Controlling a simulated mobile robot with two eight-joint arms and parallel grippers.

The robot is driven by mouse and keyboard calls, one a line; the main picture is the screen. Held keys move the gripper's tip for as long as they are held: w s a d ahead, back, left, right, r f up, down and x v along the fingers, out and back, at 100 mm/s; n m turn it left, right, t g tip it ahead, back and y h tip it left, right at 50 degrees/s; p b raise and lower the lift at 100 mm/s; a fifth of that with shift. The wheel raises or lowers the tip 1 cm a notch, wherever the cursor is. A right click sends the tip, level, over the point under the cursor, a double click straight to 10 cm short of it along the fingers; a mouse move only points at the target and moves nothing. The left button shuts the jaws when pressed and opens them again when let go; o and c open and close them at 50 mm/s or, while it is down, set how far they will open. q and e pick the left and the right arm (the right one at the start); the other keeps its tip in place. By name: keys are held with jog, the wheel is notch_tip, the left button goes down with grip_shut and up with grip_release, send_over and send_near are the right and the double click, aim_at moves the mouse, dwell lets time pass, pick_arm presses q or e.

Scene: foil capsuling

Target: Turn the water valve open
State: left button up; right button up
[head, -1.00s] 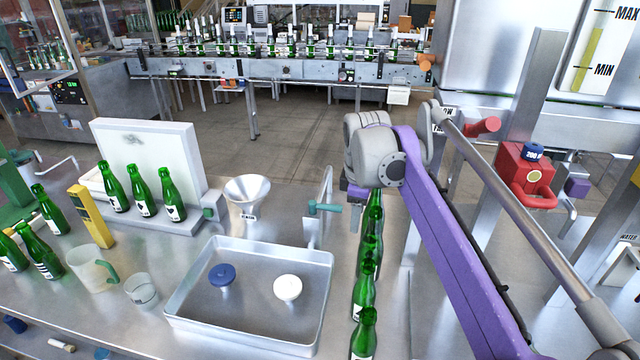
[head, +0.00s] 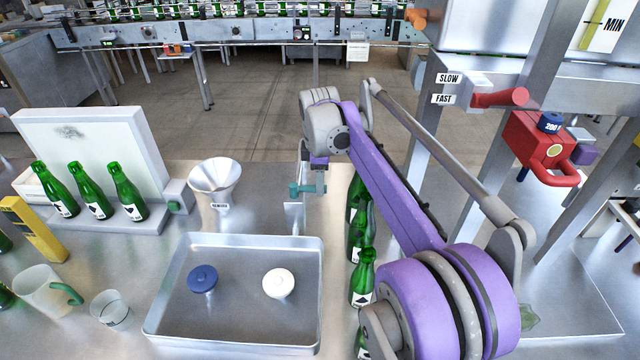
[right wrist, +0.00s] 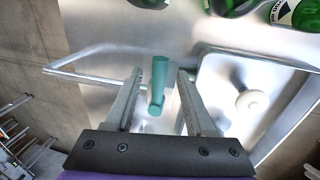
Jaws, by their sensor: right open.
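The water valve shows as a teal handle (head: 302,189) on a metal tap behind the steel tray in the head view. In the right wrist view the teal handle (right wrist: 158,85) stands between my fingers, with gaps seen on both sides. My right gripper (head: 319,182) is open at the tap, its fingers small and partly hidden by the wrist in the head view. The wrist view shows both fingers of my right gripper (right wrist: 161,78) spread. My left gripper is not in view.
Several green bottles (head: 361,280) stand in a row right of the steel tray (head: 240,337), close to my right arm. The tray holds a blue and a white knob-shaped piece. A funnel (head: 215,178) stands left of the tap. A red canister (head: 540,145) is at right.

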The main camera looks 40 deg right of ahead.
jog(key=shift+w+d+f, duration=0.1)
jog(key=shift+w+f, duration=0.05)
jog(key=shift+f, duration=0.8)
jog(key=shift+c, duration=0.2)
grip_shut()
dwell(0.6)
